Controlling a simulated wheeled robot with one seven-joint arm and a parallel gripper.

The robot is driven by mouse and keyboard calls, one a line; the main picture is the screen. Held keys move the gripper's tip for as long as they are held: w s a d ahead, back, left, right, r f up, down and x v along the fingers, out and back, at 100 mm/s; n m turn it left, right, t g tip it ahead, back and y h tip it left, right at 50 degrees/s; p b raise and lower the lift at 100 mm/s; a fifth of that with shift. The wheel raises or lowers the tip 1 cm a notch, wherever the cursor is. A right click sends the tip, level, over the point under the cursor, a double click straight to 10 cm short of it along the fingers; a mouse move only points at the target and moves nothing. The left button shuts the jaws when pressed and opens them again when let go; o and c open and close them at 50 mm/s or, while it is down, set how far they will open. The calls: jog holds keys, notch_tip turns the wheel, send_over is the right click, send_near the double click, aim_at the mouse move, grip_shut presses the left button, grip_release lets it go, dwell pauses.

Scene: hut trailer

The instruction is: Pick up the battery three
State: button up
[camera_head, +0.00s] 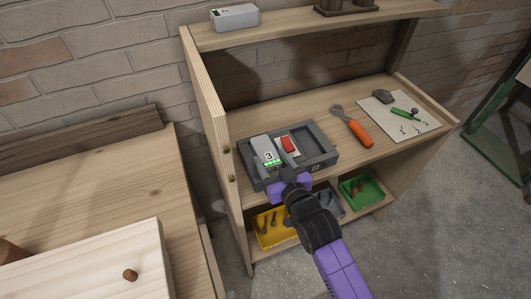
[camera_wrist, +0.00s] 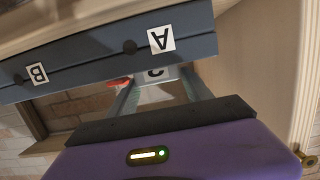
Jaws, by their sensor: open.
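Battery three is a light grey block (camera_head: 263,147) with a "3" label and green lights at its near end. It sits in the left part of a dark grey tray (camera_head: 321,163) on the middle shelf. My gripper (camera_head: 279,166) is open at the tray's front edge, by the battery's near end. In the wrist view, the fingers (camera_wrist: 160,80) stand apart, with the battery's pale, partly hidden face (camera_wrist: 155,73) between them. Contact cannot be told. The tray front (camera_wrist: 90,58) bears labels A and B.
A red switch-like part (camera_head: 290,145) is in the tray, just right of the battery. An orange-handled tool (camera_head: 359,132) and a white sheet (camera_head: 420,127) lie farther right. Another grey block (camera_head: 235,17) is on the top shelf. Yellow (camera_head: 262,240) and green (camera_head: 376,200) bins stand below.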

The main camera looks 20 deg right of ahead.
aim_at(265, 148)
jog(key=w, duration=0.3)
jog(key=w+p, duration=0.1)
jog(key=shift+w+f, duration=0.4)
jog(key=shift+c, duration=0.2)
grip_shut()
jog(key=shift+r, duration=0.15)
